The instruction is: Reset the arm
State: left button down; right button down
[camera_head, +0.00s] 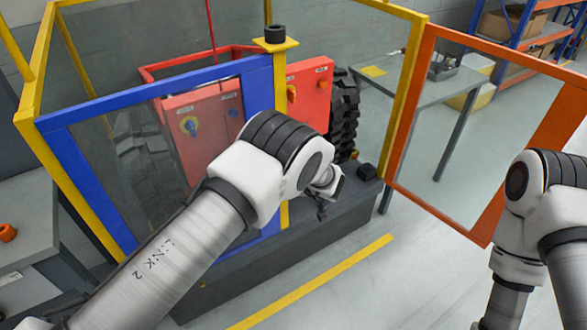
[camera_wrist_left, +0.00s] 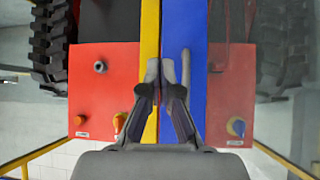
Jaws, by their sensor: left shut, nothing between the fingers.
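My left arm reaches in from the lower left of the head view. Its gripper (camera_head: 322,205) is small and mostly hidden behind the wrist, in front of the caged station. In the left wrist view the gripper's fingers (camera_wrist_left: 168,72) are together and empty, in front of a yellow post (camera_wrist_left: 149,40) and a blue frame (camera_wrist_left: 184,30). I cannot tell whether they touch either. My right arm shows at the right edge of the head view, bent downward; its gripper is outside the picture.
A yellow-framed cage has a blue-framed panel (camera_head: 75,160) and an open orange-framed door (camera_head: 408,125). Inside are red control boxes (camera_head: 310,88) and a black track (camera_head: 345,110). A grey table (camera_head: 430,80) stands behind the door. The floor around the yellow line (camera_head: 320,280) is clear.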

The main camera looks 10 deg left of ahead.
pick_arm(q)
jog(key=s+a+f+m+g, duration=0.2)
jog(key=s+a+f, duration=0.4)
jog(key=s+a, duration=0.45)
jog(key=s+a+f+m+g, duration=0.25)
jog(key=s+a+f, duration=0.25)
jog(key=s+a, duration=0.5)
jog(key=s+d+m+g+h, duration=0.1)
jog(key=s+d+h, duration=0.2)
jog(key=s, duration=0.9)
jog(key=s+d+r+m+g+h, duration=0.1)
jog(key=s+d, duration=0.5)
jog(key=s, duration=0.6)
jog(key=shift+s+m+g+h, duration=0.4)
jog(key=shift+g+h, duration=0.15)
jog(key=shift+h, duration=0.55)
